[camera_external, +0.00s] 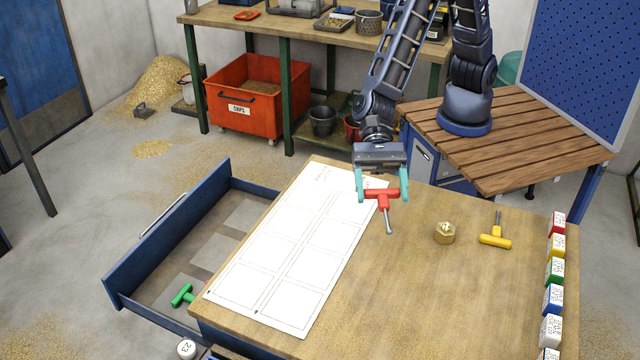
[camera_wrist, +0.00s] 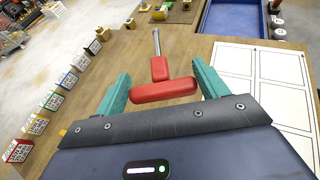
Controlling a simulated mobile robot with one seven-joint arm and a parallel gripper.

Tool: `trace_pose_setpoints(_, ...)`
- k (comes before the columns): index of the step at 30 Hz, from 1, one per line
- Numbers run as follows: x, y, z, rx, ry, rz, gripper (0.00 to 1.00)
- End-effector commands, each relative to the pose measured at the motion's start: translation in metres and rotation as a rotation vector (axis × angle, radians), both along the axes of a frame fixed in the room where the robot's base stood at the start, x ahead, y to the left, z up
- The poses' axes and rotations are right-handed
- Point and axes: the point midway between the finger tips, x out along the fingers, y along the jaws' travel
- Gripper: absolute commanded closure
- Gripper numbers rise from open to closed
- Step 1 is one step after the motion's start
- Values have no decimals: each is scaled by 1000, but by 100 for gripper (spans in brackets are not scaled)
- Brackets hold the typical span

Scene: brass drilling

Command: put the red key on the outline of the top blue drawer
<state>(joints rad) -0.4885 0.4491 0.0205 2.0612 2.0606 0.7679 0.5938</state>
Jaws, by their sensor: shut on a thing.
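My gripper (camera_external: 382,190), with teal fingers, is shut on the handle of the red key (camera_external: 386,208). The T-shaped red key is held above the table beside the white sheet, its metal shaft pointing down. In the wrist view the red key (camera_wrist: 164,92) sits between the fingers (camera_wrist: 160,88), its shaft pointing away from my gripper. The top blue drawer (camera_external: 155,235) is pulled open on the left of the table. Pale grey patches show on its floor, and a green key (camera_external: 183,295) lies at its near end. A small red patch there is partly hidden by the table edge.
The white sheet (camera_external: 290,265) with printed boxes covers the table's left part. A brass hex piece (camera_external: 444,233) and a yellow key (camera_external: 495,238) stand to the right. Several labelled coloured blocks line the right edge. A white knob marked 23 (camera_external: 187,349) is below the drawer.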

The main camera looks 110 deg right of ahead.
Motion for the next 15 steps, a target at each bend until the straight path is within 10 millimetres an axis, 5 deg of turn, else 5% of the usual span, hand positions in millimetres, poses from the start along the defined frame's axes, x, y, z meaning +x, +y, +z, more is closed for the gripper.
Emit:
trace_pose_setpoints(6,53,-91,-22,-3,2,-194,54)
trace_pose_setpoints(15,103,-223,-46,-2,0,-459,54)
